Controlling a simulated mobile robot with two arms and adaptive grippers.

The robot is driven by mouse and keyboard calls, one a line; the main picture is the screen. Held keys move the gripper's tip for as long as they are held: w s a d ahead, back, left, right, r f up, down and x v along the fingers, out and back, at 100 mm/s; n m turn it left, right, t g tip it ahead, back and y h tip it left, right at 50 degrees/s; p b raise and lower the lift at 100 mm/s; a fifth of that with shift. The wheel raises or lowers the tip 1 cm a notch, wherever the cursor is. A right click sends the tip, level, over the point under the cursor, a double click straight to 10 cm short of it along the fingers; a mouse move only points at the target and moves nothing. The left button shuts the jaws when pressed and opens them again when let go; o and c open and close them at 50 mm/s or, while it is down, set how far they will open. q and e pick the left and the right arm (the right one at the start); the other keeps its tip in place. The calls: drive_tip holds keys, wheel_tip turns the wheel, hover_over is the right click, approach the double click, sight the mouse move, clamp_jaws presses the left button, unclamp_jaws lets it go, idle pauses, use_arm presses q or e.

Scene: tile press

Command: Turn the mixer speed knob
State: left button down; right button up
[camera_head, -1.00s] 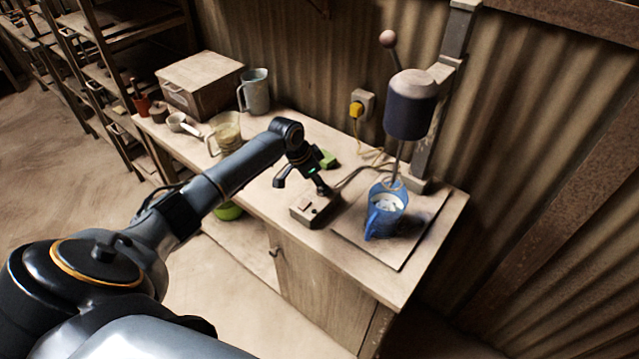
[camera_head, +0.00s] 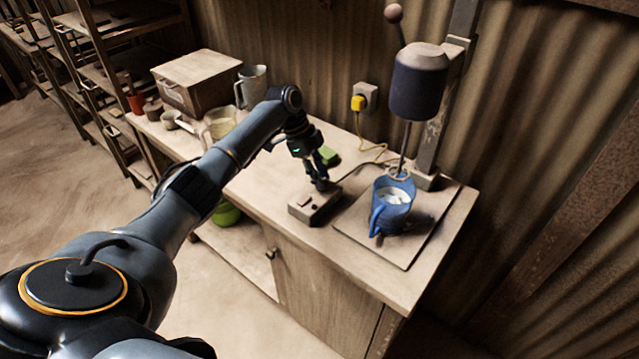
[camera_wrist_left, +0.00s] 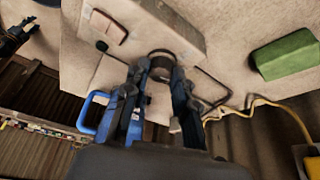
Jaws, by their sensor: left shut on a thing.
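The mixer's control box (camera_head: 306,208) lies on the bench, left of the mixing stand. In the left wrist view the box (camera_wrist_left: 185,32) has a pinkish rocker switch and a round knob (camera_wrist_left: 160,62). My left gripper (camera_head: 321,186) points down over the box; in the left wrist view its fingers (camera_wrist_left: 157,80) are shut on the knob, one on each side. In the head view the fingers hide the knob. A dark part at the upper left of the wrist view may be my right gripper; its jaws are unclear.
The mixer (camera_head: 418,82) stands over a blue jug (camera_head: 391,205) on a board, close right of the box. A green block (camera_head: 328,156) lies behind the gripper. A yellow plug (camera_head: 358,103) and cable are at the wall. Jugs and a wooden box (camera_head: 197,82) stand at the left.

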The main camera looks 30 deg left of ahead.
use_arm(q)
drive_tip(key=shift+w+m+g+b, duration=0.1)
drive_tip(key=shift+m+g+b, duration=0.3)
drive_tip(key=shift+m+b, duration=0.6)
drive_tip(key=c, duration=1.1)
unclamp_jaws()
drive_tip(key=shift+r, duration=0.1)
drive_tip(key=v, duration=1.1)
drive_tip(key=shift+w+a+r, duration=0.1)
drive_tip(key=shift+a+r, duration=0.15)
drive_tip(key=shift+r, duration=0.1)
